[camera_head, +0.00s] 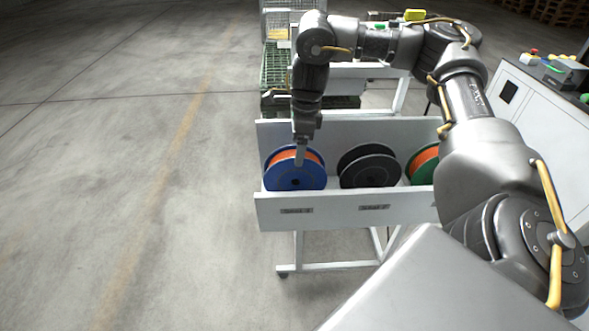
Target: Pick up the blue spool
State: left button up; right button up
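The blue spool (283,179), wound with orange material, stands in the left end of a white rack (335,209). My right gripper (300,158) points down at the spool's upper part, with a light finger overlapping the spool's top right. I cannot tell whether the fingers are open or closed on it, or whether they touch it. The spool rests in the rack. My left gripper is not in view.
A black spool (369,170) and a green spool (416,166) with orange winding stand to the right in the same rack. A green mesh crate (274,66) is behind. A white cabinet (545,110) stands at right. The floor at left is clear.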

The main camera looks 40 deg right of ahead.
aim_at(295, 175)
jog(key=shift+w+f, duration=0.15)
jog(key=shift+f, duration=0.4)
jog(key=shift+w+f, duration=0.15)
jog(key=shift+f, duration=0.35)
jog(key=shift+s, duration=0.15)
jog(key=shift+f, duration=0.15)
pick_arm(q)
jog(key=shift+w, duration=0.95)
pick_arm(e)
jog(key=f, duration=0.4)
jog(key=shift+w+a+f, duration=0.15)
jog(key=shift+w+f, duration=0.15)
jog(key=shift+f, duration=0.1)
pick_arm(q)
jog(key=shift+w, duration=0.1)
pick_arm(e)
jog(key=c, duration=1.5)
